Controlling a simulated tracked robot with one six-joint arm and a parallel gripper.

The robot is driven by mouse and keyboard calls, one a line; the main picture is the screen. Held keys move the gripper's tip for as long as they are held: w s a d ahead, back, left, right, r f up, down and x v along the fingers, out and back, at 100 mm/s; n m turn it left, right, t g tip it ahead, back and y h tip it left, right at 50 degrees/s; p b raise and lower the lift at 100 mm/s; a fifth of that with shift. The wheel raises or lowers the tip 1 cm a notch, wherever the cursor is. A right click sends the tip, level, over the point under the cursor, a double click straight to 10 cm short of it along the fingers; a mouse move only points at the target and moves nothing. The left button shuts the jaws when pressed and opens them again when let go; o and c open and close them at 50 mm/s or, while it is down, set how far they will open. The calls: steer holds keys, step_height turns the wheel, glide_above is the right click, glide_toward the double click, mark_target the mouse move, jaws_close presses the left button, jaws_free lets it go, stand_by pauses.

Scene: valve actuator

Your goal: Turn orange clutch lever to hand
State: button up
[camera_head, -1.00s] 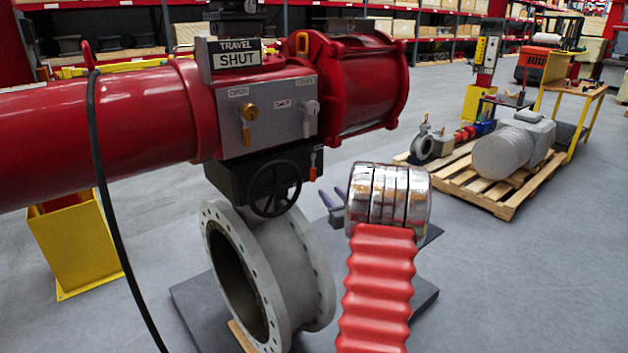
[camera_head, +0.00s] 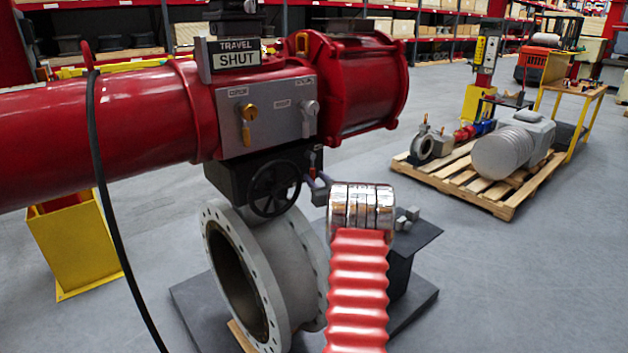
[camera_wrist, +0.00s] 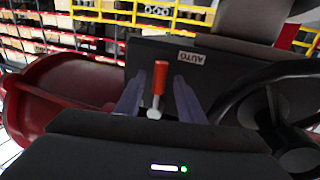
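The orange clutch lever (camera_wrist: 160,80) stands up from a pale round pivot in the wrist view, in front of a dark housing with an AUTO label (camera_wrist: 190,57). My gripper (camera_wrist: 155,84) is open, with one purple finger on each side of the lever and a visible gap to each. In the head view my gripper (camera_head: 319,181) is at the right side of the dark gearbox (camera_head: 235,180). The lever (camera_head: 312,158) is small there, just above the fingers. The wrist view does not make clear how deep the lever sits between the fingers.
A black handwheel (camera_head: 274,188) is close to the left of my gripper; it also shows in the wrist view (camera_wrist: 275,105). The red actuator (camera_head: 360,85) and grey control panel (camera_head: 265,110) are above. The grey flanged valve (camera_head: 290,270) is below.

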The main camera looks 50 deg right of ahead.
steer(key=shift+w+d, duration=0.15)
steer(key=shift+w, duration=0.15)
jaws_close()
stand_by(0.4)
